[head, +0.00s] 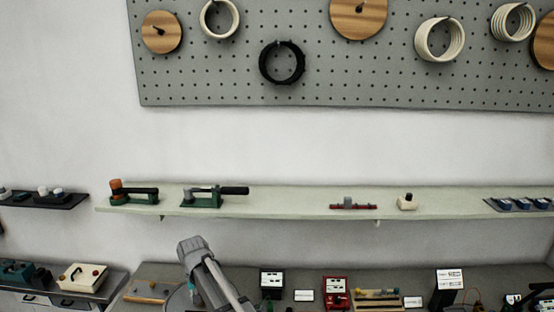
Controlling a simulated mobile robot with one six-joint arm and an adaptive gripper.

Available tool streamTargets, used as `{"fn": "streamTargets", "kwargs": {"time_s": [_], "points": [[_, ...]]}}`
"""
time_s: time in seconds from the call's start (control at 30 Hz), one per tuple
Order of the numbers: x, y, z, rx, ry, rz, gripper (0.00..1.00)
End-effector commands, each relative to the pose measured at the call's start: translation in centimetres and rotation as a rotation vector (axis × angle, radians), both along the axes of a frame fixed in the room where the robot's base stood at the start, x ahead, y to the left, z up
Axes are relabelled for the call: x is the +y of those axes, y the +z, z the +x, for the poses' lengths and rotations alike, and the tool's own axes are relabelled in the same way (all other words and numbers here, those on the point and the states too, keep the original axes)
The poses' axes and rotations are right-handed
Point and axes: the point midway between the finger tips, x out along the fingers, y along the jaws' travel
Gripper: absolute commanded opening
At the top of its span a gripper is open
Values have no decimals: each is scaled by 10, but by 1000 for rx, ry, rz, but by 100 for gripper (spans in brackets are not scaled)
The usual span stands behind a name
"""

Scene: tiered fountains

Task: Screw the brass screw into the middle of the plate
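I cannot make out a brass screw for certain at this size. A flat tan board (150,290) with small parts on it lies on the counter at the lower left, left of my arm. Another low tan block (378,293) with small upright parts stands on the counter right of centre. I cannot tell whether either is the plate. A grey part of my arm rises from the bottom edge, left of centre. My gripper does not show.
A grey pegboard (215,85) with rings and wooden discs hangs above.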

Motion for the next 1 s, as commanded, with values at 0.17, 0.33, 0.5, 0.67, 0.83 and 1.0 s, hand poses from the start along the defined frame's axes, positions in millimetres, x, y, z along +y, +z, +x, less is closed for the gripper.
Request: {"fn": "streamTargets", "kwargs": {"time_s": [0.17,0.33,0.5,0.67,0.83,1.0], "points": [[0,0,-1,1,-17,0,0],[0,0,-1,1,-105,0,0],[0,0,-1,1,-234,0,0],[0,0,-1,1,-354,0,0],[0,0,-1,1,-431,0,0],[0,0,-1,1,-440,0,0]]}}
